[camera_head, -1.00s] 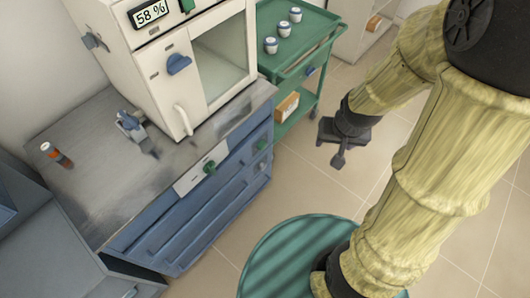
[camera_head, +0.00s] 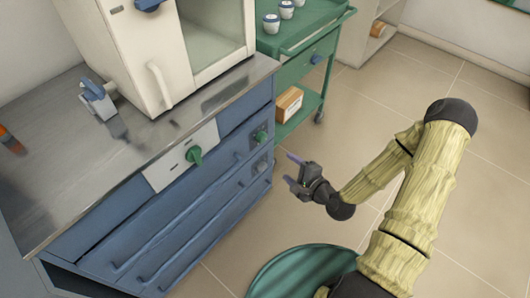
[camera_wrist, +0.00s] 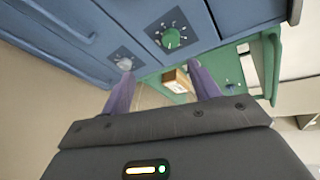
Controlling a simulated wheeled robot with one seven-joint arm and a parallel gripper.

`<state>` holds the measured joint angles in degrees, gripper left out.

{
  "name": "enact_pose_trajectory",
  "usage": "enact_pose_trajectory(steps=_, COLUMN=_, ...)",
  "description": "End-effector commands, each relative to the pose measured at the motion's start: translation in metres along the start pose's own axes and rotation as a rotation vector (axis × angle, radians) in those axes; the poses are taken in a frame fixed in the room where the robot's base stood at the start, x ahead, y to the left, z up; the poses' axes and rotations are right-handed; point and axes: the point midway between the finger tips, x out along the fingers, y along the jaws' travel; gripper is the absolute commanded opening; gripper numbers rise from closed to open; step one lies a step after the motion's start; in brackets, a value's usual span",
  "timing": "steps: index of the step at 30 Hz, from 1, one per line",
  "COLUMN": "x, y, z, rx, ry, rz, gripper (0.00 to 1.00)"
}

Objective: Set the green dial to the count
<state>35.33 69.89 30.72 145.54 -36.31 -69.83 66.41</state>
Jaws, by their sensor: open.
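A green dial (camera_head: 261,137) sits on a dark plate at the right of the blue cabinet front. In the wrist view the green dial (camera_wrist: 171,39) has pale marks around it, too small to read. A larger green knob (camera_head: 194,155) is on a white panel farther left. A grey dial (camera_head: 262,165) is below the green dial; it also shows in the wrist view (camera_wrist: 125,64). My gripper (camera_head: 294,170) is open and empty, apart from the cabinet front and to its right. Its two purple fingers (camera_wrist: 161,72) reach toward the cabinet.
A white furnace (camera_head: 150,60) stands on the metal worktop (camera_head: 60,150). White jars with dark bands (camera_head: 271,24) stand on the green trolley (camera_head: 300,75), partly cut off above. A cardboard box (camera_head: 289,103) is on its lower shelf. The tiled floor (camera_head: 400,130) is clear.

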Motion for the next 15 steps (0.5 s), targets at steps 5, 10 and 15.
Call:
enact_pose_trajectory(steps=5, x=0.0073, y=0.0094, z=-0.0099, rx=0.182, ry=0.003, rz=-0.142, gripper=0.61)
enact_pose_trajectory(steps=10, x=0.0063, y=0.0051, z=-0.0095, rx=0.203, ry=0.004, rz=-0.162, gripper=0.61)
enact_pose_trajectory(steps=15, x=0.0065, y=0.0056, z=-0.0095, rx=0.2, ry=0.004, rz=-0.159, gripper=0.61)
